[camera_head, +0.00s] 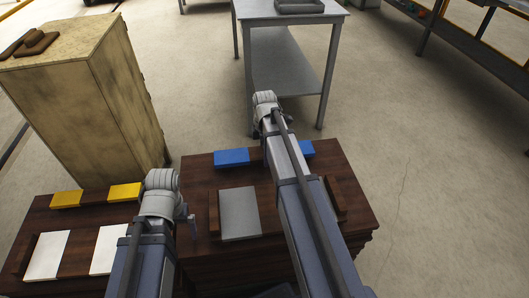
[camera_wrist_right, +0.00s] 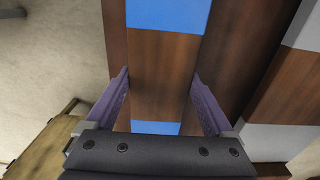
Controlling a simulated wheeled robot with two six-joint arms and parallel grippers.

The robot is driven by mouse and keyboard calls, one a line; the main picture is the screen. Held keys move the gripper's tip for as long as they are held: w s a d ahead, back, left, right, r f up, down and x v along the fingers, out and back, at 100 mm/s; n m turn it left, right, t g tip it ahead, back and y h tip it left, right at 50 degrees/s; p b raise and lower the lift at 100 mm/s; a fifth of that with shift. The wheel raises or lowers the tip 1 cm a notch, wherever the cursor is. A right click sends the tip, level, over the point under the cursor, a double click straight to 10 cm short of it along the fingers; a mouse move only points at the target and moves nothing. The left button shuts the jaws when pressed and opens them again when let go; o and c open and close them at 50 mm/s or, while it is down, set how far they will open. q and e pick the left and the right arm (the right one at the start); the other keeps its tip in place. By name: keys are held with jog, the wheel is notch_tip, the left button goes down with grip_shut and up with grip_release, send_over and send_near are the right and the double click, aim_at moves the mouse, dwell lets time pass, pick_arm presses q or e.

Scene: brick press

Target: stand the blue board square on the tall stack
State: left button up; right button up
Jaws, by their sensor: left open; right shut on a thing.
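One blue board (camera_head: 232,157) lies at the back left of the right brown table. A second blue piece (camera_head: 305,150) is partly behind my right arm. My right gripper is hidden in the head view. That view shows blue above the fingertips (camera_wrist_right: 168,15) and a blue strip lower between the fingers (camera_wrist_right: 155,127). My left gripper (camera_head: 190,220) is open, low between the two tables. I cannot tell which stack is the tall one.
A grey plate (camera_head: 238,213) lies on the right brown table (camera_head: 205,167). The left table holds yellow boards (camera_head: 125,191) and white plates (camera_head: 46,255). A tan cabinet (camera_head: 85,100) stands behind it. A grey table (camera_head: 285,60) stands farther back. The floor at right is clear.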

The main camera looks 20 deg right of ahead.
pick_arm(q)
jog(key=shift+f, duration=0.15)
pick_arm(e)
jog(key=shift+f, duration=0.15)
jog(key=o, duration=1)
notch_tip(320, 180, up, 8)
jog(key=p, duration=0.7)
jog(key=shift+p, duration=0.4)
pick_arm(q)
notch_tip(320, 180, up, 8)
jog(key=shift+f, duration=0.25)
pick_arm(e)
jog(key=shift+f, duration=0.2)
pick_arm(q)
notch_tip(320, 180, down, 7)
jog(key=b, duration=0.7)
jog(key=shift+f+b, duration=0.2)
jog(key=shift+b, duration=0.2)
pick_arm(e)
notch_tip(320, 180, down, 7)
jog(key=shift+f, duration=0.2)
pick_arm(q)
jog(key=shift+r, duration=0.1)
pick_arm(e)
jog(key=shift+r, duration=0.1)
